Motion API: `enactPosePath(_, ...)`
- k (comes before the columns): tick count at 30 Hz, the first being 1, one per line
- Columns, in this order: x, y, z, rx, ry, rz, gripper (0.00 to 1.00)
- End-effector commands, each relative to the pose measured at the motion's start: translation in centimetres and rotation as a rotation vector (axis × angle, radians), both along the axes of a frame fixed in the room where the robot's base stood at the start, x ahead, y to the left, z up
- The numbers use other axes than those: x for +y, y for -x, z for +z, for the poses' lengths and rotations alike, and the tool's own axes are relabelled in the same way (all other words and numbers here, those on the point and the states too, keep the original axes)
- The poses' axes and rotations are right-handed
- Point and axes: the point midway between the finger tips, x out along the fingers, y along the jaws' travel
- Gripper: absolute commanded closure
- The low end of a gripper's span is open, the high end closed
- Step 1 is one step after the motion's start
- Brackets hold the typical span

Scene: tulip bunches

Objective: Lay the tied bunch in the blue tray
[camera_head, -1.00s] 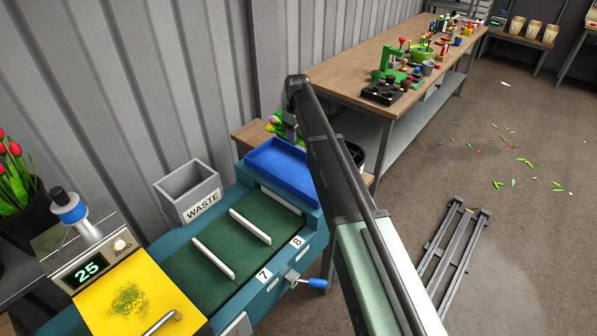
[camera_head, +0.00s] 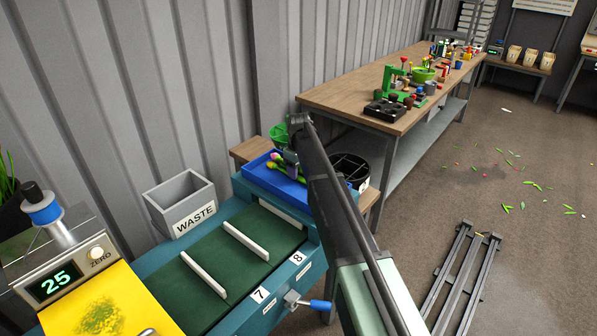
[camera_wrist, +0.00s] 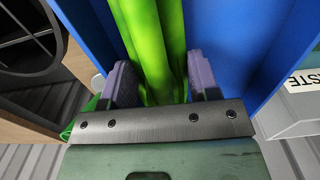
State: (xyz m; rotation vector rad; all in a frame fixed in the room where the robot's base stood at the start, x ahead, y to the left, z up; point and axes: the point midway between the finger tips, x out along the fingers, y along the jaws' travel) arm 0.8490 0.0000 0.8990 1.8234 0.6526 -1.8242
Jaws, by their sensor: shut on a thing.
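The blue tray (camera_head: 258,176) sits at the far end of the conveyor in the head view. The tulip bunch (camera_head: 274,166), with pink and yellow heads, is over or inside this tray; whether it touches the floor is unclear. My gripper (camera_head: 290,160) is beside the heads, partly hidden by my arm. In the wrist view my gripper (camera_wrist: 160,82) is shut around the bunch's green stems (camera_wrist: 153,40). Blue tray surfaces (camera_wrist: 240,45) show on both sides of the stems. The tie is not visible.
A grey WASTE bin (camera_head: 181,205) stands left of the tray. White dividers (camera_head: 245,241) stand on the green belt. A wooden bench (camera_head: 340,92) runs behind.

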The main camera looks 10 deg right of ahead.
Motion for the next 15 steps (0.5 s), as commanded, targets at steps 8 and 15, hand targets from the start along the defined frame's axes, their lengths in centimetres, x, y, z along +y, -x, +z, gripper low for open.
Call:
enactPosePath(8,0.0,0.0,-0.1,-0.001,0.001,0.0,0.34)
enactPosePath(15,0.0,0.0,1.3,-0.001,0.001,0.0,0.34)
